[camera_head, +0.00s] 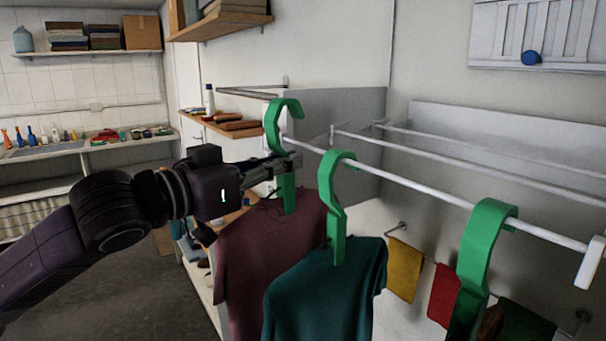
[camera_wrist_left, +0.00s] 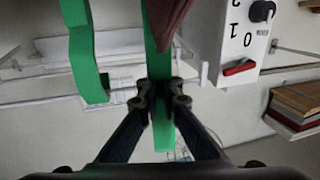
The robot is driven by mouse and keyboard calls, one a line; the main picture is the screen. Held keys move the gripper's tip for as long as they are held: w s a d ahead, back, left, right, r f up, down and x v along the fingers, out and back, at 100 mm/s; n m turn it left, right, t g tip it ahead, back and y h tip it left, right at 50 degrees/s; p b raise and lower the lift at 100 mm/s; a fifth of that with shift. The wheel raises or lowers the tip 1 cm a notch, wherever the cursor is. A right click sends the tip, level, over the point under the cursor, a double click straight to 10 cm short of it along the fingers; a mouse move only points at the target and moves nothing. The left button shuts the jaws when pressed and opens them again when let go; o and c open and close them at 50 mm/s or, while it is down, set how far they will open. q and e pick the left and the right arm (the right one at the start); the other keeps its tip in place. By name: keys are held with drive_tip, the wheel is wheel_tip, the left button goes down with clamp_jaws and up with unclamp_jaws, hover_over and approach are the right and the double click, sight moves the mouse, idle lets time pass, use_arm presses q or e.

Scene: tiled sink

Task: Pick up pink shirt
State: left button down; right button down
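A dark pinkish-maroon shirt (camera_head: 262,250) hangs on a green hanger (camera_head: 283,112) hooked over the white rod. It is the nearest match to a pink shirt. My left gripper (camera_head: 286,163) is at that hanger's stem, just above the shirt's collar. In the left wrist view, the fingers (camera_wrist_left: 161,98) close on both sides of the green stem (camera_wrist_left: 161,135), with a bit of the shirt (camera_wrist_left: 172,20) beyond. A teal shirt (camera_head: 325,290) on another green hanger (camera_head: 338,190) hangs in front, covering part of the maroon shirt. My right gripper is not in view.
The white rod (camera_head: 415,187) runs to the right, with a third green hanger (camera_head: 482,260) on it. Yellow (camera_head: 404,270) and red (camera_head: 443,295) cloths hang below. Wooden shelves (camera_head: 222,124) stand behind the gripper. Open floor lies at lower left.

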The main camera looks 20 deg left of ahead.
use_arm(q)
drive_tip(key=w+a+b+v, duration=0.1)
drive_tip(key=a+b+v, duration=0.1)
drive_tip(key=b+v, duration=0.7)
drive_tip(key=v, duration=0.6)
drive_tip(key=shift+a, duration=0.45)
drive_tip(key=shift+s, duration=0.1)
